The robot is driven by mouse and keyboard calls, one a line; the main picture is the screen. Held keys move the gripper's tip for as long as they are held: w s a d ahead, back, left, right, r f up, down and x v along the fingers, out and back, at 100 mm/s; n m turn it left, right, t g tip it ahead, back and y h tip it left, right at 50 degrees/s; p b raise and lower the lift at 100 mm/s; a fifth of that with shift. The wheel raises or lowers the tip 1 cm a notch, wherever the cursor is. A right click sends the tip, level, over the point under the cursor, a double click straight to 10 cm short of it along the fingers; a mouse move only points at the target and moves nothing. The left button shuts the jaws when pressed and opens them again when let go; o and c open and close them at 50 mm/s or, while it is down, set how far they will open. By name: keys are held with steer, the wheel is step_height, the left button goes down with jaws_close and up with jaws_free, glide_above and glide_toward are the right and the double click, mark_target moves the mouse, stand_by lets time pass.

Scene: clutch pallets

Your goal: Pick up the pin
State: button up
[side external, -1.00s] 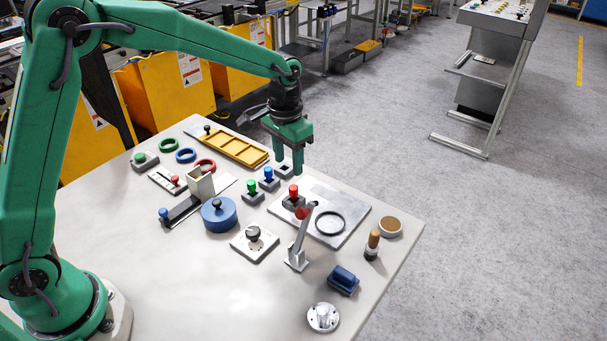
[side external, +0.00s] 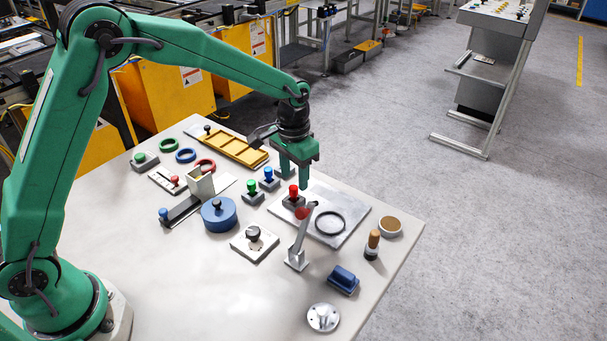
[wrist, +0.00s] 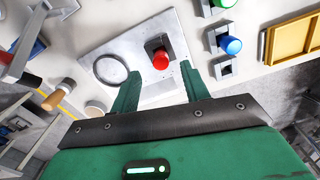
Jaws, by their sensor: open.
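A red-topped pin (side external: 293,191) stands upright in a small dark grey block (side external: 290,202) on the metal plate (side external: 345,232). In the wrist view the red top (wrist: 160,61) shows between and beyond my two fingertips. My gripper (side external: 294,178) is open and empty, pointing down just above and behind the red-topped pin. Its fingers also show in the wrist view (wrist: 160,72), spread apart and not visibly touching the pin. A green-topped pin (side external: 251,186) and a blue-topped pin (side external: 268,173) stand in similar blocks to the left.
A lever clamp (side external: 298,245) stands close in front of the red-topped pin. A dark ring (side external: 330,222) lies on the plate. A blue round pot (side external: 219,215), a yellow tray (side external: 233,147) and a wooden-handled stamp (side external: 372,245) stand nearby.

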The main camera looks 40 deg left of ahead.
mark_target(293, 187)
steer(key=shift+a+f, duration=0.1)
steer(key=shift+f, duration=2.45)
jaws_close()
